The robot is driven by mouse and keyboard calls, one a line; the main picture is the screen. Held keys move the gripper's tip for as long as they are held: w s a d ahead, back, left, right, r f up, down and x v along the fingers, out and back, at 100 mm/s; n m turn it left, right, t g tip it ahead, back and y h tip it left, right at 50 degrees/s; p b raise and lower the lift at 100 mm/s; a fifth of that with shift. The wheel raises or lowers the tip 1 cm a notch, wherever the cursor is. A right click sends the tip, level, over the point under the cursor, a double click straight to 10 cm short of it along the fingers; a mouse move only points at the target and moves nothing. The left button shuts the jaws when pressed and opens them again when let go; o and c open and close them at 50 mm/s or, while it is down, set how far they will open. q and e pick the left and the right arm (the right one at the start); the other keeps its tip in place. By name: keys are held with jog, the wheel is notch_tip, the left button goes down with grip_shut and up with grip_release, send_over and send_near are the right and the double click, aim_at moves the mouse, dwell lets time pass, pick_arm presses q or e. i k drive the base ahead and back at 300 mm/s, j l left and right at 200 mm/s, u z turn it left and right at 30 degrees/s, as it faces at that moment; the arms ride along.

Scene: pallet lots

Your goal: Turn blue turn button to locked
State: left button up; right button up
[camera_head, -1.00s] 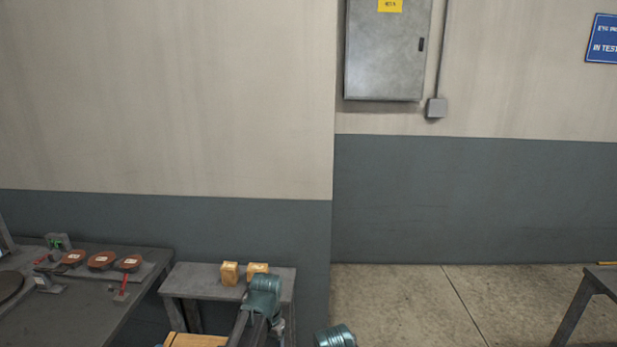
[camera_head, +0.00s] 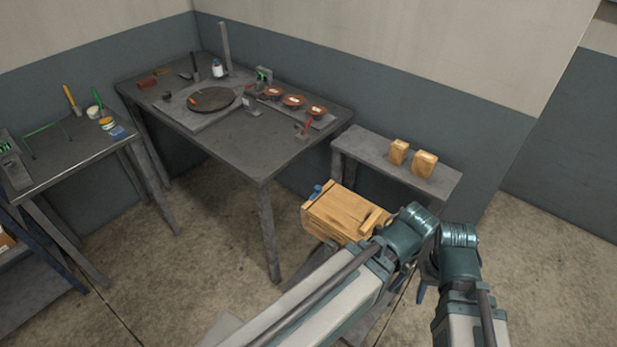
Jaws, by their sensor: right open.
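A small blue piece (camera_head: 318,190), which looks like the blue turn button, shows at the far left top edge of a wooden box (camera_head: 340,213). It is too small to tell which way it is turned. The box is partly covered by my left arm, whose gripper I cannot make out. My right arm comes in at the lower right, and its gripper (camera_head: 421,286) shows only in part between the two arms, to the right of the box and apart from the button. It is open, and I see nothing in it.
A grey table (camera_head: 220,155) holds a dark round plate (camera_head: 211,99) and several red discs. A low bench (camera_head: 375,150) carries two wooden blocks (camera_head: 411,158). Another table (camera_head: 70,160) stands at the left. Bare floor (camera_head: 190,240) lies before the tables.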

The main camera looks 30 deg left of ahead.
aim_at(318, 188)
jog(key=u, duration=1)
jog(key=i+z, duration=0.15)
jog(key=z, duration=0.25)
jog(key=i+j+z, duration=0.15)
jog(key=z, duration=0.25)
jog(key=i+j+z, duration=0.15)
jog(key=z, duration=0.2)
